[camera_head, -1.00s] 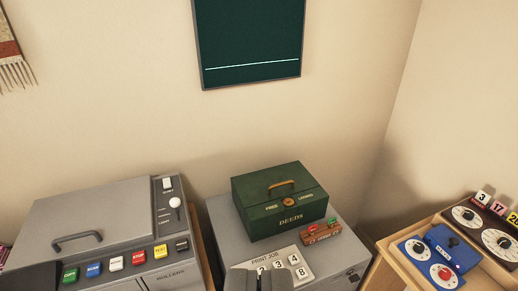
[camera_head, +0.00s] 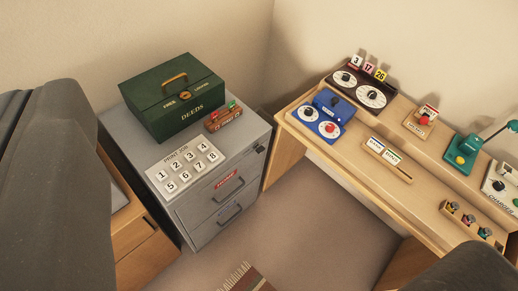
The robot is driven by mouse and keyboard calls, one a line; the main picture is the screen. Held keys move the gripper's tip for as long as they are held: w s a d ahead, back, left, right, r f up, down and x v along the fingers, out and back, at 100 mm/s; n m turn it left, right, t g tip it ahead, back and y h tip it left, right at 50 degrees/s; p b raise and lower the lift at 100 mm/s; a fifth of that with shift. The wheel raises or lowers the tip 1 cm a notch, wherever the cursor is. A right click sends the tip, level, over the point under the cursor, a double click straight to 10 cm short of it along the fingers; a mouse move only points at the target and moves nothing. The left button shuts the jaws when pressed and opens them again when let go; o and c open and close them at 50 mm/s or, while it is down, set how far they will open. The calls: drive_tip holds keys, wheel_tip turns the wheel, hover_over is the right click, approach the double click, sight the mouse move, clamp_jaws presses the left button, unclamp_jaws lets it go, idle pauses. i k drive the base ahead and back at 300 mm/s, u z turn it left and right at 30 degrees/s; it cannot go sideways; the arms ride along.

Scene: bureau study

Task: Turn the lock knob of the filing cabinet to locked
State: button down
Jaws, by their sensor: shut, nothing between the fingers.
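The grey filing cabinet (camera_head: 190,200) stands left of centre, with drawers and dark handles on its front. A small dark fitting (camera_head: 260,149), which looks like the lock knob, is at the upper right of the cabinet front. It is too small to tell which way it points. A red label (camera_head: 228,180) is on the upper drawer. My gripper's fingertips do not show in this view. Large dark grey shapes, probably parts of my arm, fill the left edge and the lower right corner. Nothing visible touches the knob.
A green deeds box (camera_head: 172,97), a red-brown stamp-like block (camera_head: 222,119) and a numbered print job keypad (camera_head: 186,168) are on the cabinet top. A wooden desk (camera_head: 330,135) with dials and switches stands to the right. Open floor (camera_head: 310,225) lies between them.

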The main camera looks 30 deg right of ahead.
sight(260, 150)
drive_tip(key=u, duration=1.85)
drive_tip(key=k, duration=0.85)
drive_tip(key=z, duration=1.3)
drive_tip(key=i, duration=1)
